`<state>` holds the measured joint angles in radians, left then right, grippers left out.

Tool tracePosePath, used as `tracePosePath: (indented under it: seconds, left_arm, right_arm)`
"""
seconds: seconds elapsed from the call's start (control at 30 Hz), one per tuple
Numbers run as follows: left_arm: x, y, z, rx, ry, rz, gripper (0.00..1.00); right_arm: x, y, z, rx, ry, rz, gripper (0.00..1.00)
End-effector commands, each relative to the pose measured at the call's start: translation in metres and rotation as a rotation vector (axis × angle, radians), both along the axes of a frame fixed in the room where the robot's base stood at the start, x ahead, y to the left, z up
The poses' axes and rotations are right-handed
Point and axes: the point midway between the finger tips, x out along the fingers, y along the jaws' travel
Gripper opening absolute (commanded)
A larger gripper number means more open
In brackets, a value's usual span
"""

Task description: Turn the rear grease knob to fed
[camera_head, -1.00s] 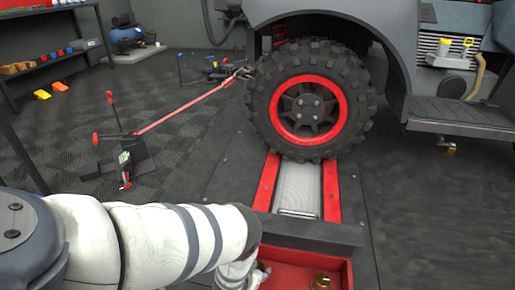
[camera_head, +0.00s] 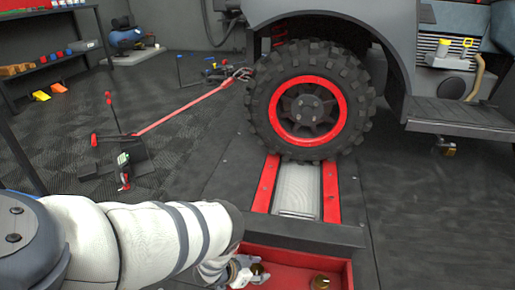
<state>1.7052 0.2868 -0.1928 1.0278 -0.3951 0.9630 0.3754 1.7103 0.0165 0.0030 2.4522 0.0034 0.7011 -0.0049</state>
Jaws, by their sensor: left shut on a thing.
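A red tray-like box (camera_head: 290,259) sits at the bottom of the view, at the near end of the roller. It has two brass knobs. The right brass knob (camera_head: 320,281) stands free of any gripper. The left brass knob (camera_head: 258,269) is at the fingers of my left gripper (camera_head: 249,271), which is shut on it. My white forearm comes in from the left and hides the box's left end. Marks showing a knob's setting, and which knob is the rear one, cannot be made out. My right gripper is not in view.
A large tyre with a red-rimmed wheel (camera_head: 310,108) stands at the far end of the roller (camera_head: 297,190) between red rails. Dark floor at right is clear.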

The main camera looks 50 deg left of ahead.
Motion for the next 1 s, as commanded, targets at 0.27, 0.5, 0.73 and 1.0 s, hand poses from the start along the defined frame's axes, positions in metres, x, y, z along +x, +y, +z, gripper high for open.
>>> tracePosePath:
  seconds: [0.27,0.5,0.73,1.0]
  left_arm:
    - [0.0,-0.001,0.0,-0.001,-0.001,0.0,0.11]
    - [0.001,0.0,0.0,-0.001,-0.001,0.001,0.59]
    - [0.001,0.0,0.006,0.0,0.0,0.001,0.59]
    - [0.002,0.0,0.062,0.0,-0.002,0.003,0.59]
  right_arm:
    - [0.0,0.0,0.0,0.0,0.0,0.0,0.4]
    - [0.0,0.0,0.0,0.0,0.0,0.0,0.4]
    - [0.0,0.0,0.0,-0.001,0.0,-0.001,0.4]
    - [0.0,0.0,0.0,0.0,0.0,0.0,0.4]
